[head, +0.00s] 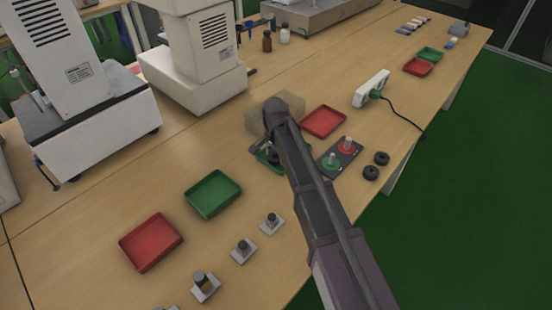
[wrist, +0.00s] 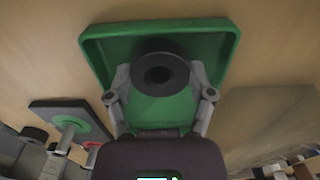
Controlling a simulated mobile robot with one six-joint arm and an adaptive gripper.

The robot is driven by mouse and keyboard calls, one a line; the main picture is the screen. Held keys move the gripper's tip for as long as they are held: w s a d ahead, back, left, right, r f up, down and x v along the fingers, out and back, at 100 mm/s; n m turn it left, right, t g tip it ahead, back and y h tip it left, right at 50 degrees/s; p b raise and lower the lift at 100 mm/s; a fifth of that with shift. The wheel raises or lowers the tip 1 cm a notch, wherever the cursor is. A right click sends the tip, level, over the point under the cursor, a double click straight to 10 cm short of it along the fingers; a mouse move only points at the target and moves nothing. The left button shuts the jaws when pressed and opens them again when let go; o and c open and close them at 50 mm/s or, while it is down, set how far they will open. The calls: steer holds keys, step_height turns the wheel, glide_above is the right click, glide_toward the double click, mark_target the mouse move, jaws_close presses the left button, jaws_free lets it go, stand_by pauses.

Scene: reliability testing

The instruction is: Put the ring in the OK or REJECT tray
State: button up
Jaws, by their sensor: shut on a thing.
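My gripper (wrist: 160,80) is shut on a black ring (wrist: 160,58), with one finger on each side of it. The ring is over the green tray (wrist: 92,50) in the wrist view, inside its outline. I cannot tell whether the ring touches the tray floor. In the head view my arm hides most of the gripper, and only part of this green tray (head: 262,158) shows beside it. A red tray (head: 323,122) lies to its right, empty. No OK or REJECT lettering is readable.
A dark plate (head: 345,150) with a green and a red post stands right of my arm, with two black rings (head: 382,158) beyond it. A cardboard-coloured block (head: 260,118) sits behind the arm. Another green tray (head: 212,194) and red tray (head: 151,242) lie left.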

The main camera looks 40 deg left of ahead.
steer(key=shift+f, duration=0.15)
steer(key=o, duration=1)
step_height(320, 180, up, 12)
steer(key=p, duration=1.2)
steer(key=shift+r, duration=0.2)
stand_by(0.8)
